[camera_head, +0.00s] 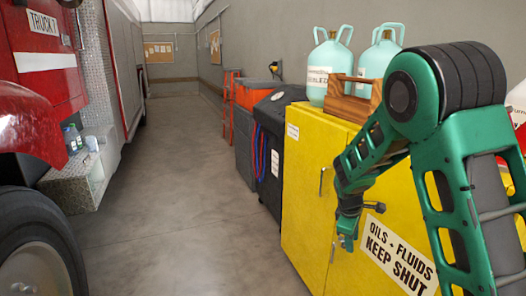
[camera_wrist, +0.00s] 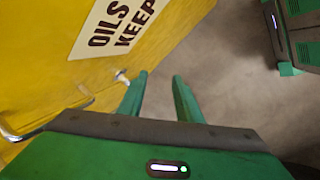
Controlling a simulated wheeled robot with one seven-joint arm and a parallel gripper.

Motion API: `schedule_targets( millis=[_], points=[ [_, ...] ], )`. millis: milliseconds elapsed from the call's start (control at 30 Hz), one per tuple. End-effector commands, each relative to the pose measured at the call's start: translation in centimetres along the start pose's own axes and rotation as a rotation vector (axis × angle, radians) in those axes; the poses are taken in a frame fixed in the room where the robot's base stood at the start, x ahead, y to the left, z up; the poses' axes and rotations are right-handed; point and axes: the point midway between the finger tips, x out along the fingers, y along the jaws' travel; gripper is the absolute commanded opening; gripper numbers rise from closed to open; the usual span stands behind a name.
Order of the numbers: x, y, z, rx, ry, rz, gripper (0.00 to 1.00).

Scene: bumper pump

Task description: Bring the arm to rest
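My arm is green and black and folds down in front of the yellow cabinet (camera_head: 308,150) at the right of the head view. My gripper (camera_head: 346,238) hangs low beside the cabinet doors, near their handles. In the wrist view my gripper (camera_wrist: 160,76) has its two green fingers apart, with only bare floor showing between them. The yellow cabinet door (camera_wrist: 45,85) and a metal handle (camera_wrist: 20,135) are left of the fingers. I cannot tell whether the gripper touches the cabinet.
Two pale teal jugs (camera_head: 328,65) and a wooden carrier (camera_head: 350,97) stand on the cabinet. A dark bin (camera_head: 270,150) stands beyond it. A red truck (camera_head: 40,110) with a metal step (camera_head: 75,180) is at left. The floor (camera_head: 180,200) between is clear.

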Motion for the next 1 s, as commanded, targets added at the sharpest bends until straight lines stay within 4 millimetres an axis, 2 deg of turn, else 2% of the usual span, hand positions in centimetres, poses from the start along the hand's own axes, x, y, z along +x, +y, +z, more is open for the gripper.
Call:
schedule_targets(
  millis=[33,200,600,800,1000],
  points=[
    [-1.6,-0.3,0.9,0.063,0.027,-0.011,0.32],
    [-6.0,-1.9,3.6,0.267,0.097,-0.051,0.32],
    [-15.2,-7.5,10.0,0.699,0.226,-0.119,0.32],
    [-18.0,-10.5,12.6,0.865,0.265,-0.133,0.32],
    [-19.7,-13.0,14.5,0.99,0.289,-0.136,0.32]
  ],
)
